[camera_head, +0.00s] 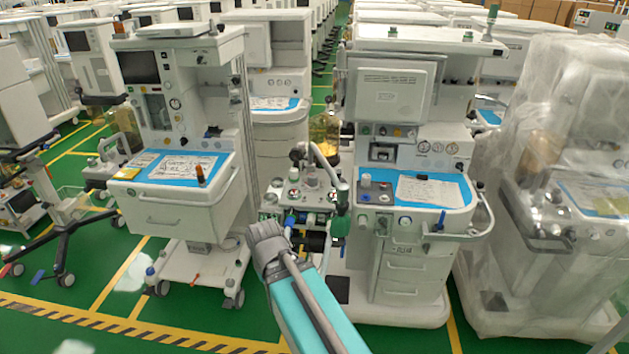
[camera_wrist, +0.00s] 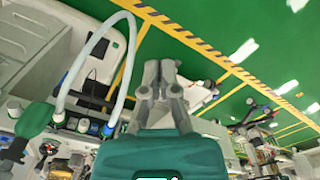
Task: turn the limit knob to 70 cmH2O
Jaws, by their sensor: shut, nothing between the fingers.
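My gripper (camera_wrist: 160,78) shows in the wrist view, its two grey fingers together with nothing between them. In the head view my arm reaches up from the bottom to the breathing unit (camera_head: 309,197) on the left side of the middle anaesthesia cart (camera_head: 405,262); the fingers cannot be made out there. The unit carries several small knobs and ports, too small to tell which is the limit knob or to read a scale. A pale curved hose (camera_wrist: 92,58) and a green bag (camera_wrist: 35,119) are left of the fingers in the wrist view.
Another cart (camera_head: 195,208) stands to the left, and a plastic-wrapped machine (camera_head: 560,190) to the right. The middle cart has a blue worktop (camera_head: 377,178) with a paper on it. Green floor with yellow lines (camera_head: 125,270) is open at the front left.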

